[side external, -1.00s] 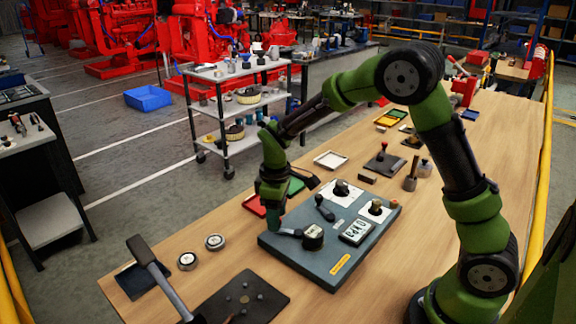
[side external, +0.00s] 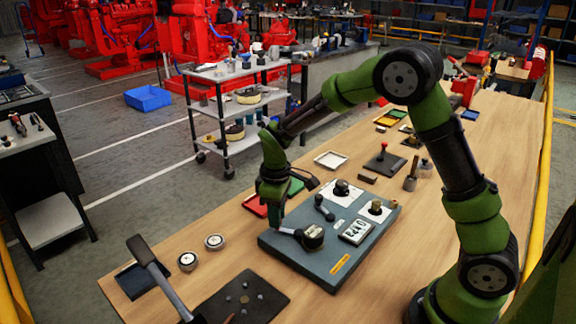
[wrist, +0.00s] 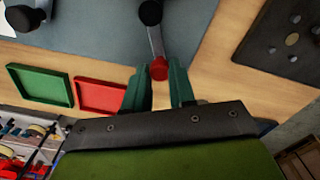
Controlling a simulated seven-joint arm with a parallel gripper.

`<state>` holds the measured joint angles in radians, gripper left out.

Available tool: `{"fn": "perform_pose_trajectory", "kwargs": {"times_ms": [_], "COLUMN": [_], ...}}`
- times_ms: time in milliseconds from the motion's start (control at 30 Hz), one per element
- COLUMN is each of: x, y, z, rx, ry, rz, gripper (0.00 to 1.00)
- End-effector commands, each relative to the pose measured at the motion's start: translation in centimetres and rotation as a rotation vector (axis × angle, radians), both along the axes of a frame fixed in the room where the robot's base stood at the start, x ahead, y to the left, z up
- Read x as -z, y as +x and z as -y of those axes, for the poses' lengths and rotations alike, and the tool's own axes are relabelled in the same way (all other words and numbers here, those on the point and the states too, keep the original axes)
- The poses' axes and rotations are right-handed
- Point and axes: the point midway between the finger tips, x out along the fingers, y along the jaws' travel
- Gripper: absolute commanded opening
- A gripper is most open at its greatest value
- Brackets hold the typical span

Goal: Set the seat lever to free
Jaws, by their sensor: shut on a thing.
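A lever with a silver arm (wrist: 155,40), a black hub (side external: 313,237) and a red knob (wrist: 159,68) sits at the near left of a blue-grey panel (side external: 300,266). In the side view its arm points left, and the knob is hidden by my gripper (side external: 276,222). In the wrist view my gripper (wrist: 155,84) has one finger on each side of the red knob and is shut on it. I cannot read which setting the lever is at. A second, dark lever (side external: 322,207) stands farther back on the panel.
Behind my gripper lie a red tray (wrist: 98,95) and a green tray (wrist: 40,84). A white display plate (side external: 356,232) and other knobs share the panel.

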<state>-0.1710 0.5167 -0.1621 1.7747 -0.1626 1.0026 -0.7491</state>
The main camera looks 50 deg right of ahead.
Motion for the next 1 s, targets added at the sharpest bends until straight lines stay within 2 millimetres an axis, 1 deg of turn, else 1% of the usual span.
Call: {"fn": "perform_pose_trajectory", "kwargs": {"times_ms": [167, 467, 700, 1000], "x": [-0.1, 0.0, -0.1, -0.1], "y": [0.3, 0.5, 0.5, 0.2], "z": [0.6, 2.0, 3.2, 4.3], "rx": [0.102, 0.37, 0.59, 0.803], "ry": [0.0, 0.001, 0.0, 0.002], "rz": [0.001, 0.0, 0.0, 0.001], "gripper": [0.0, 0.0, 0.0, 0.0]}}
